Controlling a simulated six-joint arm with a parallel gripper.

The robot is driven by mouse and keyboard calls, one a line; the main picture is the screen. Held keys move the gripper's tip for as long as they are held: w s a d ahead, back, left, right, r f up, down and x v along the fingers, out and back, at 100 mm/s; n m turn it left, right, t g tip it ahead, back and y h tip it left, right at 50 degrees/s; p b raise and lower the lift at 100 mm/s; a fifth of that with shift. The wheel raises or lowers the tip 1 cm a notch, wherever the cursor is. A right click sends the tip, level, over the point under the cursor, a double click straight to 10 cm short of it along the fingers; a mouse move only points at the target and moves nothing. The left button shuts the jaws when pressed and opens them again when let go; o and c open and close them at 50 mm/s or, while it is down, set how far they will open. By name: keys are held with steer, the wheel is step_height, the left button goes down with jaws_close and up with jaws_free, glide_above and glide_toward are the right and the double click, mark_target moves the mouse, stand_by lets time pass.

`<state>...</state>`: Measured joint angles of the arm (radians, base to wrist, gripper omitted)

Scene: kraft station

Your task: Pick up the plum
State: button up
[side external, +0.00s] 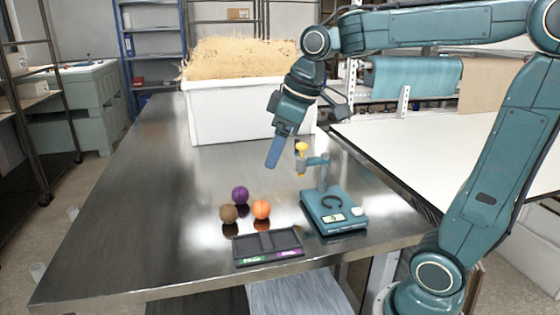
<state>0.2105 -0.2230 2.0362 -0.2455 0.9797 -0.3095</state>
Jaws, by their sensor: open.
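A dark purple plum (240,195) sits on the metal table. It stands just behind a brown round fruit (228,213) and an orange one (262,209), close to both. My gripper (273,152) hangs above the table, up and to the right of the plum in the picture, well apart from it. Its blue fingers point down and look empty. They overlap in this view, so the gap between them is hard to see.
A teal scale-like device (333,211) with a small post stands right of the fruit. A dark two-part tray (267,247) lies in front. A white bin of straw-like material (212,112) stands at the back. The table's left side (130,220) is clear.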

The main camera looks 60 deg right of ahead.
steer(key=w+d+f+n+g, duration=0.1)
steer(key=w+d+f+n, duration=0.2)
steer(key=w+d, duration=0.6)
steer(key=n+g+y, duration=0.1)
steer(key=n, duration=0.1)
glide_toward(241, 189)
step_height(241, 189, up, 3)
steer(key=d, duration=0.2)
steer(key=shift+s, duration=0.15)
steer(key=shift+f, duration=0.1)
steer(key=shift+a+x, duration=0.1)
steer(key=shift+x, duration=2)
steer(key=shift+a+x, duration=0.15)
steer(key=shift+x, duration=1.9)
steer(key=shift+x, duration=2.55)
steer(key=shift+a, duration=0.2)
